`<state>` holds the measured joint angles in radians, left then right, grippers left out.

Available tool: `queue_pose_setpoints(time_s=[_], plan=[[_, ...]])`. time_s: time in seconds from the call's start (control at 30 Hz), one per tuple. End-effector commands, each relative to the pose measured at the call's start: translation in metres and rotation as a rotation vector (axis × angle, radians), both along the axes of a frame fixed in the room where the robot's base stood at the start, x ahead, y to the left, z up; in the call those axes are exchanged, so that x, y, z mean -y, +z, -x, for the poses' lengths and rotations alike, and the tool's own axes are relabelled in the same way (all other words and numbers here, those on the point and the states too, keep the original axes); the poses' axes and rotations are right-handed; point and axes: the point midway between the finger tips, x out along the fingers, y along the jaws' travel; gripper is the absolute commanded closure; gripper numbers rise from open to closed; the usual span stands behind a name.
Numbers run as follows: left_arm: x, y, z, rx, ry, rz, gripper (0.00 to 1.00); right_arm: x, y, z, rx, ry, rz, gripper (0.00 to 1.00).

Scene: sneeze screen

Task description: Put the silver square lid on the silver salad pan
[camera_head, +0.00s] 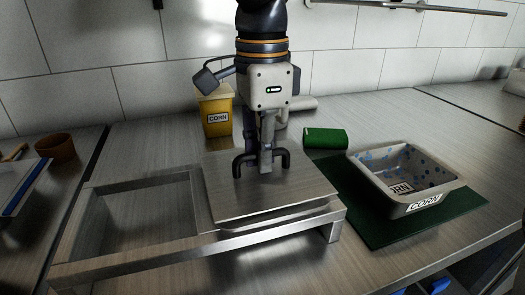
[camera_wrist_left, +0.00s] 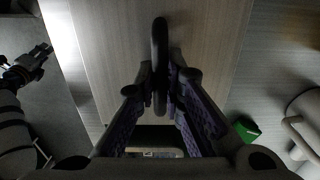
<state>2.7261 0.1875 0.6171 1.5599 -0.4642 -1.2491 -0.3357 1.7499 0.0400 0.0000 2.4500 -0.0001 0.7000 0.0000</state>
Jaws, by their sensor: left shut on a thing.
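The silver square lid (camera_head: 225,204) has a black loop handle (camera_head: 240,160) and is over the right half of a metal stand. A pale metal rim (camera_head: 300,222), probably of the silver salad pan, shows just under the lid's front and right edges; the lid hides the rest. I cannot tell whether lid and rim touch all round. My left gripper (camera_head: 265,165) points down and is shut on the handle; the left wrist view shows the handle between its fingers (camera_wrist_left: 158,85). A dark jointed part at the left of that view (camera_wrist_left: 25,70) looks like my right gripper, its jaws unclear.
The metal stand (camera_head: 180,252) has an open left bay. A grey pan labelled CORN (camera_head: 425,203) sits on a green mat (camera_head: 380,235) at right. A yellow CORN container (camera_head: 217,100) and a green block (camera_head: 325,138) stand behind. A brown bowl (camera_head: 55,148) is far left.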

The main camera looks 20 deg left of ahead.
Motion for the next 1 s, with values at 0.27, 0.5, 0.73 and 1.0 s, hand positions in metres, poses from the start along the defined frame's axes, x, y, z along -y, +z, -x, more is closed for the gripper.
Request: queue_pose_setpoints(time_s=[0.27,0.5,0.73,1.0], plan=[[0.0003,0.0008,0.0003,0.001,0.0,0.0,1.0,0.0,0.0002,-0.0002,0.001,0.0,0.0,0.65],[0.0004,0.0005,0.0003,0.001,-0.001,0.001,1.0,0.0,0.0002,-0.0002,0.001,0.0,0.0,0.65],[0.0004,-0.0025,0.0004,0.001,-0.001,0.001,1.0,0.0,0.0002,-0.0001,0.001,0.0,0.0,0.65],[0.0005,-0.0065,0.0003,0.001,-0.001,0.001,1.0,0.0,0.0002,-0.0002,0.001,0.0,0.0,0.65]])
